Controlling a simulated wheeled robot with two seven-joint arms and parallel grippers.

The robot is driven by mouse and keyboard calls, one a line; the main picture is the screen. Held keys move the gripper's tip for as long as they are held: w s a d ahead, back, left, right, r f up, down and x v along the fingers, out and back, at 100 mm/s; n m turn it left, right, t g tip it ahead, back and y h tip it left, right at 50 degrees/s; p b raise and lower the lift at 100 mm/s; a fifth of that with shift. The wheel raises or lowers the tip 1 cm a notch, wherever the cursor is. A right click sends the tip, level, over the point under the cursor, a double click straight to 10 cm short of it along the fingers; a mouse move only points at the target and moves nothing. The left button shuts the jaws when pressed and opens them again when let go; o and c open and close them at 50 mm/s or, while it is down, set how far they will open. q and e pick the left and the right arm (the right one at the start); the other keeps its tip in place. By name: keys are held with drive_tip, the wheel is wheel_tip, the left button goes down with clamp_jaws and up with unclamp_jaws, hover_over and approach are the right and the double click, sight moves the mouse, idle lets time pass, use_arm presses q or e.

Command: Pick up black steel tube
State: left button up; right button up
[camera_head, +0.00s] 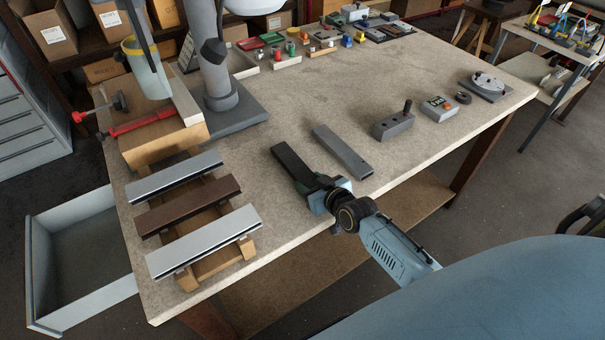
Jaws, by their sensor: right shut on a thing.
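The black steel tube (290,162) is a long dark bar at the middle of the workbench (240,283), near its front edge. It lies at a slant, with its far end pointing up and left. My right gripper (318,187) comes in from the lower right and is shut on the near end of the tube. The fingers and wrist hide that end. I cannot tell whether the tube touches the bench top or is a little above it. My left gripper is not in view.
A grey bar (343,151) lies just right of the tube. A grey block with a knob (393,124) stands farther right. Silver and brown profiles (187,205) rest on a wooden rack at the left. A grey column stand (240,108) is behind.

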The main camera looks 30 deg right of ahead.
wheel_tip(320, 180, up, 10)
drive_tip(key=p, duration=0.2)
drive_tip(key=s+a+r+h+b, duration=0.1)
drive_tip(key=s+a+r+b, duration=0.5)
drive_tip(key=s+a+b, duration=0.1)
drive_tip(key=shift+s+a+m+b, duration=0.25)
drive_tip(key=shift+a+m+b, duration=0.15)
drive_tip(key=shift+a+b, duration=0.5)
drive_tip(key=w+d+f+y+p, duration=0.1)
drive_tip(key=w+d+f+p, duration=0.4)
drive_tip(key=w+d+p, duration=0.2)
drive_tip(key=shift+w+d+f+n+p, duration=0.3)
drive_tip(key=shift+d+f+n+p, duration=0.1)
drive_tip(key=shift+d+p, duration=0.5)
